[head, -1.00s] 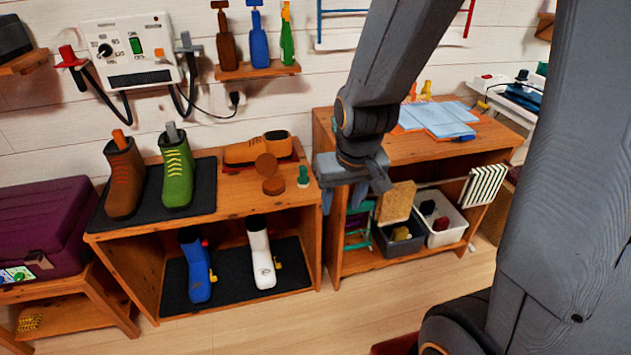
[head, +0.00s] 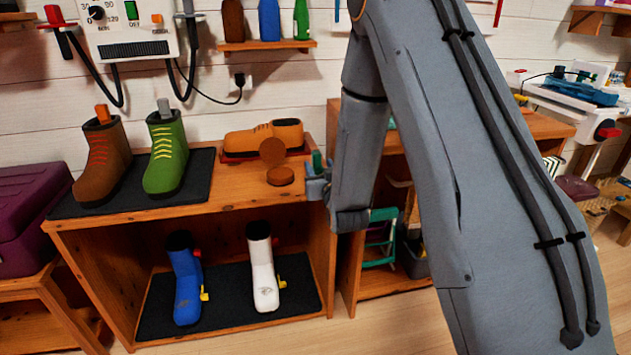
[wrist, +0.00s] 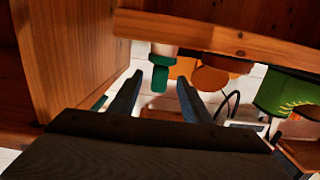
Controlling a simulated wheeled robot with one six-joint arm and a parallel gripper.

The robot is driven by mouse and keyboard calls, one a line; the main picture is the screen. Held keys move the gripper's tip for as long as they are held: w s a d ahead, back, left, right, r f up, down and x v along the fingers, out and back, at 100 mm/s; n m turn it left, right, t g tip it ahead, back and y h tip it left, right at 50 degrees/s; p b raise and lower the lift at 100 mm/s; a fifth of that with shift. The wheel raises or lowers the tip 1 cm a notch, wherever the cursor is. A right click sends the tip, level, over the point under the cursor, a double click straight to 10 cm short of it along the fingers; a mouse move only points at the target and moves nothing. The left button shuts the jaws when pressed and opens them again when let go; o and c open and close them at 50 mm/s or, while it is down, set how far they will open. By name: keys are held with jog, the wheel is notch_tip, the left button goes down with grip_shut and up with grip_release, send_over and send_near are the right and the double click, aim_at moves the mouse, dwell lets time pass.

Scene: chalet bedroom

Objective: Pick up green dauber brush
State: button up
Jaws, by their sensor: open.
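The green dauber brush (head: 317,161) stands at the right end of the boot shelf's top, partly hidden by my gripper in the head view. In the wrist view, which is upside down, the brush (wrist: 160,72) shows its green upper part and a paler base against the shelf edge. My gripper (head: 318,184) is at the shelf's right edge, right beside the brush. Its two fingers (wrist: 159,82) are apart, and the green part appears between their tips in the wrist view. I cannot tell whether either finger touches it.
A green boot (head: 165,152) and brown boot (head: 103,158) stand on a dark mat.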

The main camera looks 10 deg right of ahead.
jog(key=shift+w+f+t+b, duration=0.3)
jog(key=shift+w+f+b, duration=0.1)
jog(key=shift+f, duration=0.15)
jog(key=shift+w, duration=0.3)
jog(key=shift+w+r+b, duration=0.1)
jog(key=shift+w+b, duration=0.3)
jog(key=shift+w, duration=3.2)
jog(key=shift+c, duration=0.5)
grip_shut()
